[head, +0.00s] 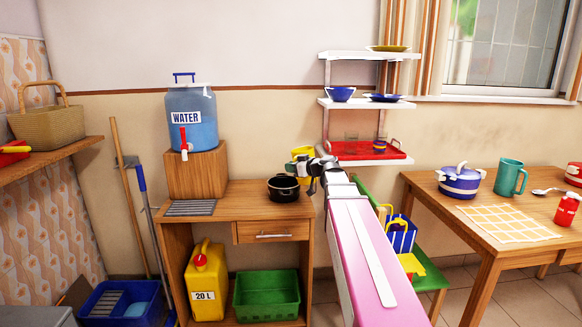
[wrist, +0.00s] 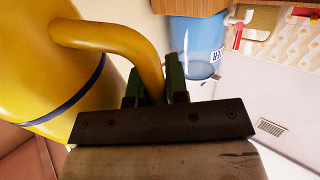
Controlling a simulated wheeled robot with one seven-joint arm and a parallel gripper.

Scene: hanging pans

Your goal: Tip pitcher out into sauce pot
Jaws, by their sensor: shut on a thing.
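The yellow pitcher (wrist: 95,75) has a dark blue band and a looped handle (wrist: 130,42). My gripper (wrist: 157,80) is shut on that handle, with a green finger on each side. In the head view the pitcher (head: 302,152) shows only in part behind my gripper (head: 316,170), held in the air. A black pot (head: 284,190), which I take for the sauce pot, stands on the wooden desk, below and slightly left of the pitcher. The pot appears open on top; its contents cannot be seen. The pitcher's tilt and contents are unclear.
The blue water dispenser (head: 191,115) stands on a wooden block left of the pot. A wall rack with a red tray (head: 352,150) is close to the right of my gripper.

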